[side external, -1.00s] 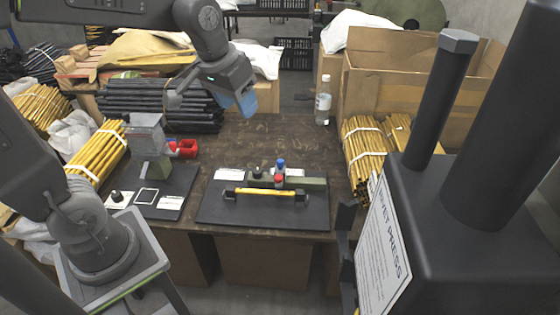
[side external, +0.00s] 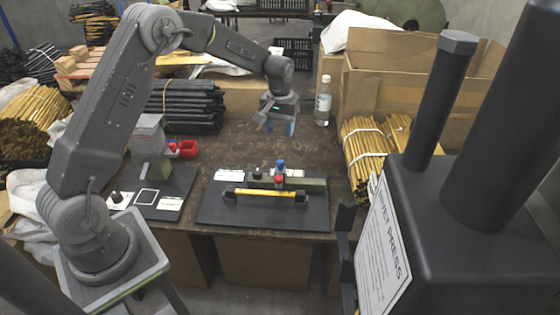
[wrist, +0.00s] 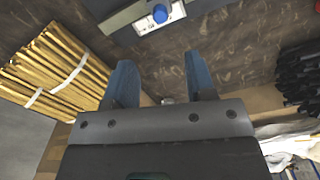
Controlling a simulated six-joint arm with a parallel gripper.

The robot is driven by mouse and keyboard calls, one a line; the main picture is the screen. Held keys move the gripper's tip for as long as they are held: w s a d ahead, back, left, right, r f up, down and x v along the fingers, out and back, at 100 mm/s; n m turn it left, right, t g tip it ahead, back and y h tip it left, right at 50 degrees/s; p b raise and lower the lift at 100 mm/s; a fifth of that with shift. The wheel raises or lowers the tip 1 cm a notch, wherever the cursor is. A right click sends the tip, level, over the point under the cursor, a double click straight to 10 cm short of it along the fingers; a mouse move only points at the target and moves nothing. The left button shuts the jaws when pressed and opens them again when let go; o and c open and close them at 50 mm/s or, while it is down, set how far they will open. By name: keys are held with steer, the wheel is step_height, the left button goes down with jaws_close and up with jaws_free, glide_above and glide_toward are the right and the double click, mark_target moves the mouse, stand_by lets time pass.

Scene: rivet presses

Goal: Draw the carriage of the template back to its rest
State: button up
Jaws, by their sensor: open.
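The template is a dark board (side external: 225,212) on the bench, with a yellow bar (side external: 262,192) across its front and a green-grey block (side external: 312,184) at its right. Near its middle stands a dark upright piece, seemingly the carriage, with a blue knob (side external: 280,163) on top and a red knob (side external: 279,180) in front. A black knob (side external: 258,172) is just left. My gripper (side external: 280,128) is open and empty, above the bench behind the template. In the wrist view its blue fingers (wrist: 161,75) are apart, and the blue knob (wrist: 161,13) shows beyond them at the top edge.
A second board (side external: 180,185) with a grey press and red parts (side external: 186,149) lies to the left. Dark rods (side external: 185,105) are stacked behind it. The large rivet press (side external: 420,220) fills the right foreground.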

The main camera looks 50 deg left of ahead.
mark_target(280, 162)
step_height(280, 162, down, 12)
steer(key=shift+f, duration=0.2)
steer(key=shift+c, duration=0.2)
jaws_close()
stand_by(0.4)
